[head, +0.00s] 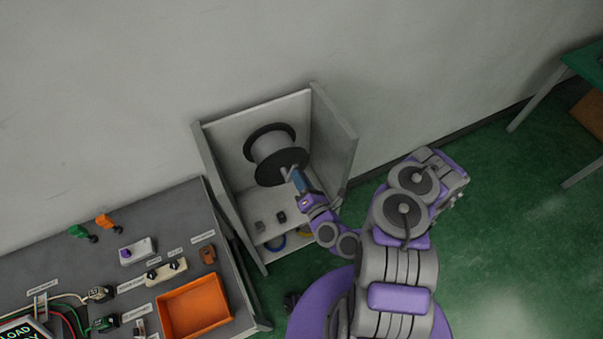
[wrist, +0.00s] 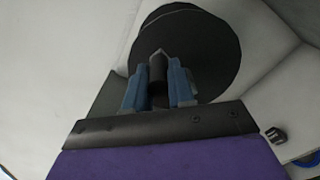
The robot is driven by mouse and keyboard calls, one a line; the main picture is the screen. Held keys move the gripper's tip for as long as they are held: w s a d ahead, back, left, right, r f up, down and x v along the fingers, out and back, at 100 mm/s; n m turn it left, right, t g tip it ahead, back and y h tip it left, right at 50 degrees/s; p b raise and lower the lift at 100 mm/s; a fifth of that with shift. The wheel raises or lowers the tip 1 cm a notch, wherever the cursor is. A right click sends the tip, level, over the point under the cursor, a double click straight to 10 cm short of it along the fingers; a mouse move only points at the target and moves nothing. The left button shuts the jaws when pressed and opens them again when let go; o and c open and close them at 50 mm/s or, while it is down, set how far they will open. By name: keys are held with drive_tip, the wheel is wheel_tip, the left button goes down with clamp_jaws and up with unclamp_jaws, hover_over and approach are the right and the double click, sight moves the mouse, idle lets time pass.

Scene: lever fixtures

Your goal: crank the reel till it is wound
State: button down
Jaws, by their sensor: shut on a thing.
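The reel (head: 275,152) is a grey drum between two black round flanges, set in an open grey box against the wall. A crank arm shows at its front flange. In the wrist view the reel's black flange (wrist: 190,50) fills the upper middle. My gripper (head: 298,178) reaches into the box from the right. In the wrist view its blue fingers (wrist: 159,85) are shut on the dark crank handle (wrist: 158,72), one finger on each side. The far end of the handle and the crank arm behind it are mostly hidden in that view.
The grey box (head: 333,135) has side walls close around my gripper. Small dark and grey items lie on its floor. A grey bench (head: 110,225) at the left holds an orange tray (head: 195,307) and several switches. A green table (head: 588,62) stands far right. Green floor is open at right.

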drive_tip(key=shift+r, duration=0.15)
drive_tip(key=c, duration=1)
unclamp_jaws()
drive_tip(key=shift+w+a, duration=0.1)
drive_tip(key=shift+a, duration=0.1)
drive_tip(key=shift+o, duration=0.2)
drive_tip(key=shift+w+d, duration=0.1)
